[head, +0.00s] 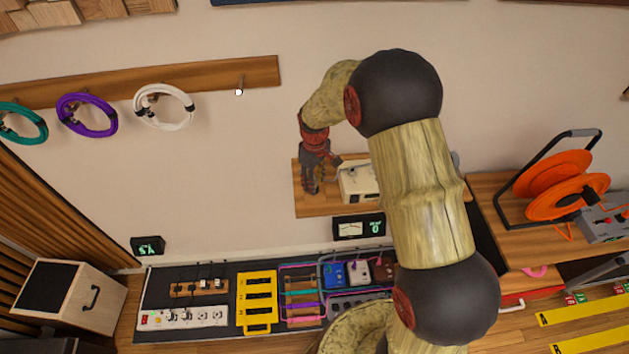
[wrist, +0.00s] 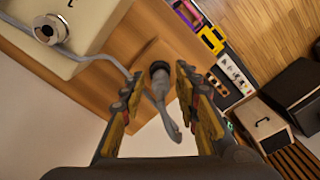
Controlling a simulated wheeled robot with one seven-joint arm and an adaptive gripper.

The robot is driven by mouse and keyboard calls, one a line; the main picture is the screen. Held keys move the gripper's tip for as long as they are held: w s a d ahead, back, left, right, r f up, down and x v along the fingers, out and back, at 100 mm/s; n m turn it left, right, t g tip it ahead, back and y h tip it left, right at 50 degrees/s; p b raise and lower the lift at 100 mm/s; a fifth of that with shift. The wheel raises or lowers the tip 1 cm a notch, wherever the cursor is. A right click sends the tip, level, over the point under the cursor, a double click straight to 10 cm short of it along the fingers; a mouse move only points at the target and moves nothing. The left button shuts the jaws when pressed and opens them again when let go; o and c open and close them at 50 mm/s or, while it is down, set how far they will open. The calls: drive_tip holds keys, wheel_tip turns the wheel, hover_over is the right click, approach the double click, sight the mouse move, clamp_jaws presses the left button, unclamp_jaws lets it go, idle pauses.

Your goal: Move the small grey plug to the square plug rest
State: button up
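My gripper (head: 311,188) points down at the left part of a wooden wall shelf (head: 325,207). In the wrist view my gripper (wrist: 161,82) is open, one finger on each side of a small plug (wrist: 159,72) with a dark round end. Gaps show between the plug and both fingers. A grey cable (wrist: 112,61) runs from the plug area towards a cream box (wrist: 85,40) on the shelf. A grey curved piece (wrist: 171,122) hangs between the fingers, nearer the camera. I cannot make out a square plug rest for certain in either view.
The cream box (head: 357,182) stands just right of my gripper. Below are a meter display (head: 358,228), a white power strip (head: 184,318), a yellow rack (head: 257,302) and several pedals. Coiled cables hang at upper left. An orange reel (head: 562,188) stands right.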

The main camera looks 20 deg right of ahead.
drive_tip(key=shift+o, duration=0.3)
wheel_tip(320, 180, up, 12)
idle(0.5)
idle(0.6)
drive_tip(key=s+r+m+t+b, duration=0.3)
drive_tip(key=s+b, duration=1.2)
drive_tip(key=s, duration=1.3)
drive_tip(key=shift+s+m+t, duration=0.25)
drive_tip(key=shift+m+t, duration=1.05)
drive_tip(key=shift+m, duration=0.6)
